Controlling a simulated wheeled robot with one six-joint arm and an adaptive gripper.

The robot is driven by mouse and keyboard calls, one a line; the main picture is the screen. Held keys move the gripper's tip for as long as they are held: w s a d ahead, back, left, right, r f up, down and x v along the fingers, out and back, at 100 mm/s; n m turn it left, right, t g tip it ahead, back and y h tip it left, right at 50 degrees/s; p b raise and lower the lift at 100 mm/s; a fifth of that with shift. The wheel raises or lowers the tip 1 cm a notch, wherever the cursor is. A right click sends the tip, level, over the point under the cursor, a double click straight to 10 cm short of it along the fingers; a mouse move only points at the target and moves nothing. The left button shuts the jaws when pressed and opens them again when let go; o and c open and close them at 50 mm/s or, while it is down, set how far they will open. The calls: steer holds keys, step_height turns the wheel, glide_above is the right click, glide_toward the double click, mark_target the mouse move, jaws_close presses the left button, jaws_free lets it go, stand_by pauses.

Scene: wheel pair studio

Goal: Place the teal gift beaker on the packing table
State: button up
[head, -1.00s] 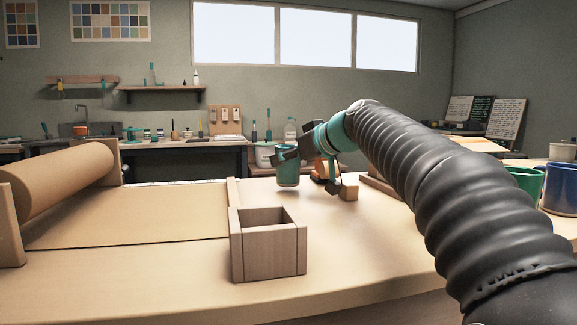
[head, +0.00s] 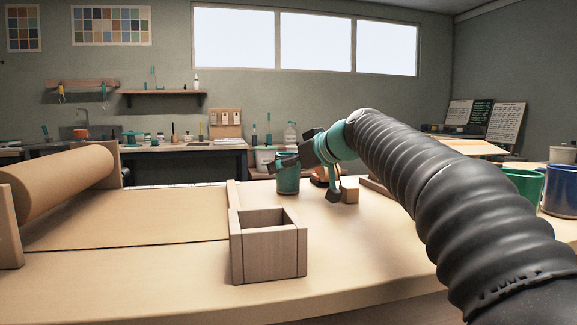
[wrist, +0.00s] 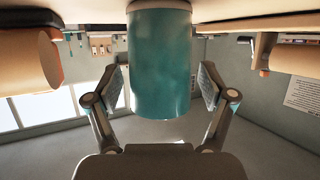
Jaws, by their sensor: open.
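The teal beaker (head: 288,180) stands upright on the packing table (head: 180,276), toward its far side in the head view. My gripper (wrist: 160,86) is open at the beaker. In the wrist view, which is upside down, the teal beaker (wrist: 160,60) shows between the two spread fingers, with a clear gap on each side. In the head view one dark finger crosses in front of the beaker's upper part and hides some of it.
An open wooden box (head: 268,245) stands nearer on the table. A paper roll (head: 65,182) lies at the left. A small wooden block (head: 350,190) sits right of my gripper. Green (head: 524,186) and blue (head: 560,188) vessels stand at the far right. The table's front middle is clear.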

steer(key=v, duration=1.2)
steer(key=shift+r, duration=0.15)
